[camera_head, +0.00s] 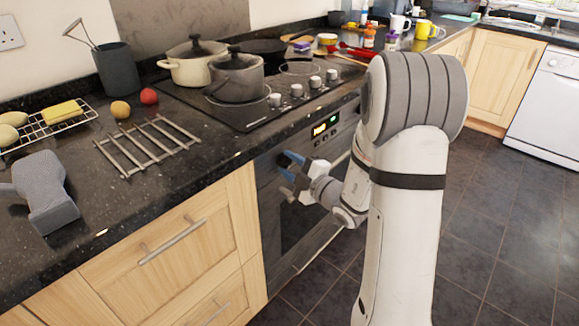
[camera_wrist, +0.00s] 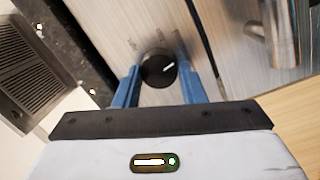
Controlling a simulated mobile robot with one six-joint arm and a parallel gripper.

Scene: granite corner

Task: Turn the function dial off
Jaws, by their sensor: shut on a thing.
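The function dial (camera_wrist: 158,70) is a round black knob with a white pointer line, on the brushed-metal oven panel. In the wrist view its pointer slants to the upper right. My gripper (camera_wrist: 155,72) has its blue fingers on either side of the dial, shut on it. In the head view my gripper (camera_head: 285,167) is at the left part of the oven's control panel, and its fingers and wrist hide the dial. The oven (camera_head: 278,227) has a lit display (camera_head: 325,126) to the right of my gripper. Panel marks near the dial are too blurred to read.
The dark worktop edge (camera_head: 215,167) runs just above the panel. The oven door handle (camera_head: 322,247) lies below my wrist. The hob (camera_head: 245,118) above holds pots. Wooden drawers (camera_head: 165,250) stand left of the oven. The tiled floor (camera_head: 490,220) at right is clear.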

